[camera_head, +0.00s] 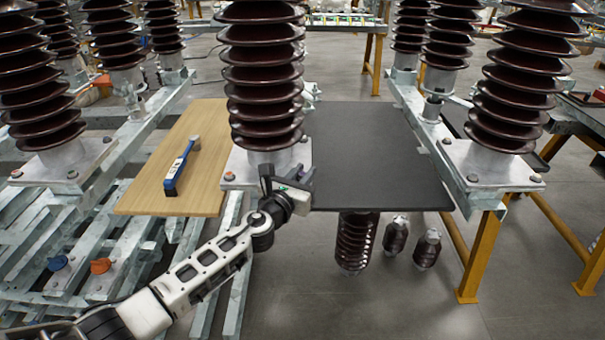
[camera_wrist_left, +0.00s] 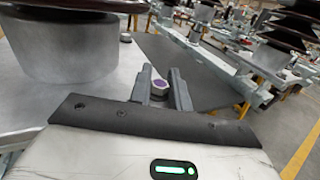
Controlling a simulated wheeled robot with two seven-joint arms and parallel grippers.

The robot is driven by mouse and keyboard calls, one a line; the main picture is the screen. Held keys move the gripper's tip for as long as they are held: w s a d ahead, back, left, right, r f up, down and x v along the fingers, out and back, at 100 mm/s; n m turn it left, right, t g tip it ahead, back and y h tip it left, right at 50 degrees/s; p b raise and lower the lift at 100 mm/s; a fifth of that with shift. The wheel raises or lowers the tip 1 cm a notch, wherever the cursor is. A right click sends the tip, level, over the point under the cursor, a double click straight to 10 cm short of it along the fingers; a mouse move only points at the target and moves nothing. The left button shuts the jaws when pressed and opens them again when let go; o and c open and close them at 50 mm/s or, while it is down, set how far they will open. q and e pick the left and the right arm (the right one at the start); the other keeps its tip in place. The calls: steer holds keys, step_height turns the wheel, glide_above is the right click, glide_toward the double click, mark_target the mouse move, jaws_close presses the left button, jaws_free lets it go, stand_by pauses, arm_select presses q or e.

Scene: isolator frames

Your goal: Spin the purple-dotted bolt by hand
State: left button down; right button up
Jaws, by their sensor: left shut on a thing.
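In the head view, my left gripper (camera_head: 299,178) is at the front right corner of the middle insulator's base plate (camera_head: 238,160). There the gripper hides the bolt. My right gripper is in neither view.
The middle brown ribbed insulator (camera_head: 262,75) rises just behind my left gripper. A dark board (camera_head: 375,150) lies to the right. A wooden board (camera_head: 205,135) with a blue-handled tool (camera_head: 180,168) lies to the left. More insulators stand on both sides.

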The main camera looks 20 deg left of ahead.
arm_select(q)
steer(key=c, duration=1.3)
jaws_free()
steer(key=shift+c, duration=0.2)
steer(key=shift+s, duration=0.1)
steer(key=s+a, duration=0.2)
steer(key=s, duration=1.3)
steer(key=shift+s+a, duration=0.25)
